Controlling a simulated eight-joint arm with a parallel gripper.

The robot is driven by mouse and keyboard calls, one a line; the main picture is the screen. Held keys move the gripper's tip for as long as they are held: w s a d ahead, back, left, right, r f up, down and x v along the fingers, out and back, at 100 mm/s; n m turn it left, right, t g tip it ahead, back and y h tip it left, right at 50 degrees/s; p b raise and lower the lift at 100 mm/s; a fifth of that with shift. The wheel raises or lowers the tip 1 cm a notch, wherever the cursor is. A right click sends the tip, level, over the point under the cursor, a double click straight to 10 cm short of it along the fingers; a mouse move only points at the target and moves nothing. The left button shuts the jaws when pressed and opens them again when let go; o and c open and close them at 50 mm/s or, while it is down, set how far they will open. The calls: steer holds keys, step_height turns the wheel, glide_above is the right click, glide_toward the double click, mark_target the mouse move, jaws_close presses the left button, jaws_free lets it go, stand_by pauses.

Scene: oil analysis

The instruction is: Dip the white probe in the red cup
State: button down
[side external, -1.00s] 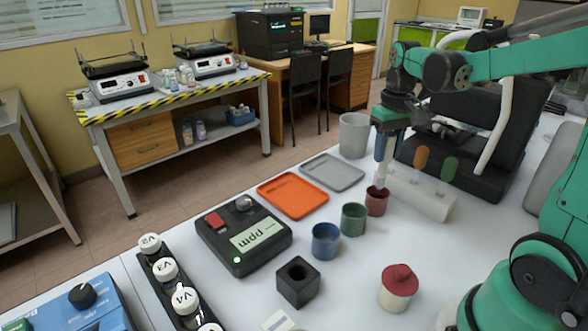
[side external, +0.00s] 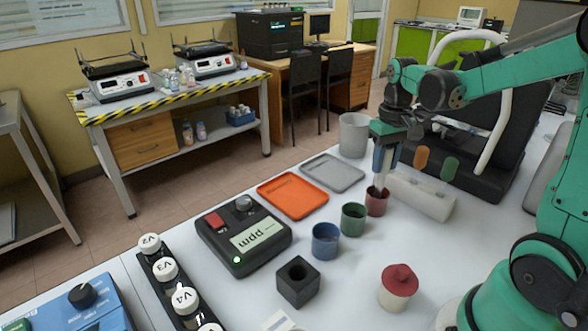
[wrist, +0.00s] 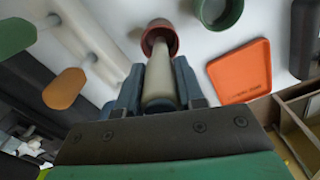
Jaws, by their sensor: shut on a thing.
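The white probe (wrist: 159,83) is between the two fingers of my gripper (wrist: 157,85) in the wrist view, and my gripper is shut on it. In the side view my gripper (side external: 384,158) is above the red cup (side external: 377,203), with the probe (side external: 381,182) pointing down. The probe's lower end is at the cup's mouth and seems to be inside the rim; how deep it goes I cannot tell. In the wrist view the red cup (wrist: 160,33) lies straight beyond the probe, whose tip overlaps its opening.
A green cup (side external: 354,219) and a blue cup (side external: 325,240) stand near the red one. A white holder (side external: 428,198) with orange and green paddles is close on the right. An orange tray (side external: 292,196), a grey tray (side external: 332,172) and a ppm meter (side external: 243,236) lie leftward.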

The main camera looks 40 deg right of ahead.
mark_target(388, 147)
steer(key=shift+f, duration=0.1)
stand_by(0.3)
steer(key=shift+f, duration=1.2)
stand_by(1.4)
steer(key=shift+r, duration=3.85)
